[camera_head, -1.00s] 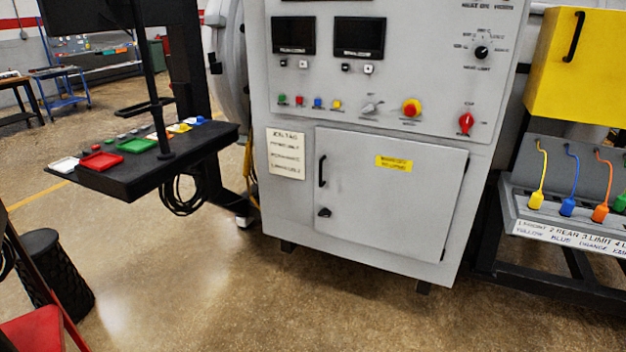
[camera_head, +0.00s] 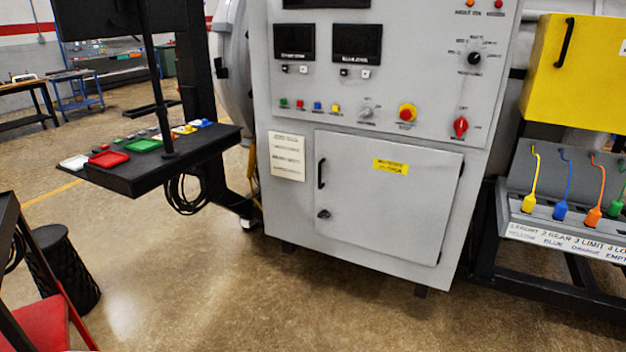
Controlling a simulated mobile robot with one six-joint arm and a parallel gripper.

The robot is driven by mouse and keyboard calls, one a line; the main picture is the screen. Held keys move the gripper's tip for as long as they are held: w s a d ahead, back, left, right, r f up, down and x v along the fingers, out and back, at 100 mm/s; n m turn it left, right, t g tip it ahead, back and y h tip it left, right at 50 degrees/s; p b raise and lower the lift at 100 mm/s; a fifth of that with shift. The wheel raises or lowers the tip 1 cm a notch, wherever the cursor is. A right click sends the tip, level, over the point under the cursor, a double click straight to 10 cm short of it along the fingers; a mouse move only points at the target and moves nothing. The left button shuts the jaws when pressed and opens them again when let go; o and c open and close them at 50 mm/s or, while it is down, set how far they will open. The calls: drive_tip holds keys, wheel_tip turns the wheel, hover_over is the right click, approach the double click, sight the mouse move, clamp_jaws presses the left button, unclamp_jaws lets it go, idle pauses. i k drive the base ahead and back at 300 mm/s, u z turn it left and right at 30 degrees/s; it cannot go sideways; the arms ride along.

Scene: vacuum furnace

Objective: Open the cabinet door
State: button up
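The cabinet door (camera_head: 385,205) is the light grey panel low on the front of the grey control cabinet (camera_head: 290,228). It looks shut. A black vertical handle (camera_head: 321,173) sits near its left edge, with a dark latch knob (camera_head: 324,214) below it. A yellow label (camera_head: 391,167) is on its upper part. Small dark hinge marks show along its right edge. My gripper is not in view.
A black shelf (camera_head: 150,172) with coloured trays juts out at left. A yellow box (camera_head: 575,68) and a rack (camera_head: 560,225) with coloured plugs stand at right. The floor (camera_head: 260,305) before the cabinet is clear.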

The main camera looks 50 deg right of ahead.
sight(395, 198)
drive_tip(key=z, duration=0.1)
drive_tip(key=i, duration=0.95)
drive_tip(key=u, duration=0.05)
